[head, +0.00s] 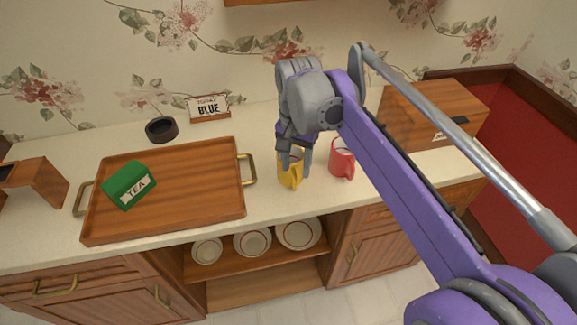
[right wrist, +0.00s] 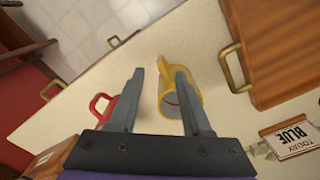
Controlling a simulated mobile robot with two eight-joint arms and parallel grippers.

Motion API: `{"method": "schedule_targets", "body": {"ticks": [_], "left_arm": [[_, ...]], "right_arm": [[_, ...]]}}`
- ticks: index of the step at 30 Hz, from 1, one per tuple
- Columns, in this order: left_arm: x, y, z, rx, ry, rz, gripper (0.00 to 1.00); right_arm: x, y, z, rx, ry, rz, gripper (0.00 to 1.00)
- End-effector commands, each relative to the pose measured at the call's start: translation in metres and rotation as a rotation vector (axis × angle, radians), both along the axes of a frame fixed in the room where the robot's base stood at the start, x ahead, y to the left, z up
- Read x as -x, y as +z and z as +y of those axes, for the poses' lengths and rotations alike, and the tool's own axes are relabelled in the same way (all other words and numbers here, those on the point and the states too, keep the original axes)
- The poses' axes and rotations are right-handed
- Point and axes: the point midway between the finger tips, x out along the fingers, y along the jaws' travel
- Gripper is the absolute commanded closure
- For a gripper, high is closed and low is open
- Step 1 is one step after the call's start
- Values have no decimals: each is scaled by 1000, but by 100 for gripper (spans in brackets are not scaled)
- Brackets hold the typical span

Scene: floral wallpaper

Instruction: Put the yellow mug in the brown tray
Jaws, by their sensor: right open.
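The yellow mug (head: 290,181) stands on the white counter, right of the brown tray (head: 205,185). My right gripper (head: 296,168) is open and pointed down at the mug from above. In the right wrist view the yellow mug (right wrist: 167,93) lies between and beyond the fingers, partly hidden by the right-hand finger; whether they touch cannot be told. The brown tray (right wrist: 285,60) shows at that view's upper right. It is wooden, with a brass handle at each end. My left gripper is not in view.
A green tea box (head: 128,185) sits in the tray's left part; its right part is clear. A red mug (head: 341,160) stands close to the right of the yellow mug. A dark round dish (head: 161,129), a "BLUE" sign (head: 209,107) and a wooden box (head: 425,115) stand farther back.

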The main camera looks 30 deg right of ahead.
Motion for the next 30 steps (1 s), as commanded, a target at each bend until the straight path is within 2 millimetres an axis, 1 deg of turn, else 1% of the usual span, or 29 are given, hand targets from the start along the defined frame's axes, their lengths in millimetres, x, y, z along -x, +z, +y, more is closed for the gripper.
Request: {"method": "schedule_targets", "body": {"ticks": [1, 3, 6, 11, 15, 19, 22, 28, 29, 30], "left_arm": [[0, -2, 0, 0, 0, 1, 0], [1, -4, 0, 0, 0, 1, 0], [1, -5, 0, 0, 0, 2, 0], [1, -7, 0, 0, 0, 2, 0], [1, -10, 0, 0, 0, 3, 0], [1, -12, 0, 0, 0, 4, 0], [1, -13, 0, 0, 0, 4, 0], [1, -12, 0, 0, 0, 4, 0], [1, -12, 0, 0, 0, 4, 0], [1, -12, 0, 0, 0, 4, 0]], "right_arm": [[0, -11, 0, 0, 1, 0, 52], [0, -21, 0, 0, 2, -1, 52], [0, -32, 0, 0, 2, -1, 52], [0, -43, 0, 0, 3, -2, 52], [-1, -65, 0, 0, 4, -2, 52], [-1, -82, 1, 0, 4, -3, 52], [0, -88, 1, 0, 4, -4, 52], [0, -88, 1, 0, 4, -4, 52], [0, -88, 1, 0, 4, -4, 53], [0, -88, 1, 0, 4, -4, 60]]}}
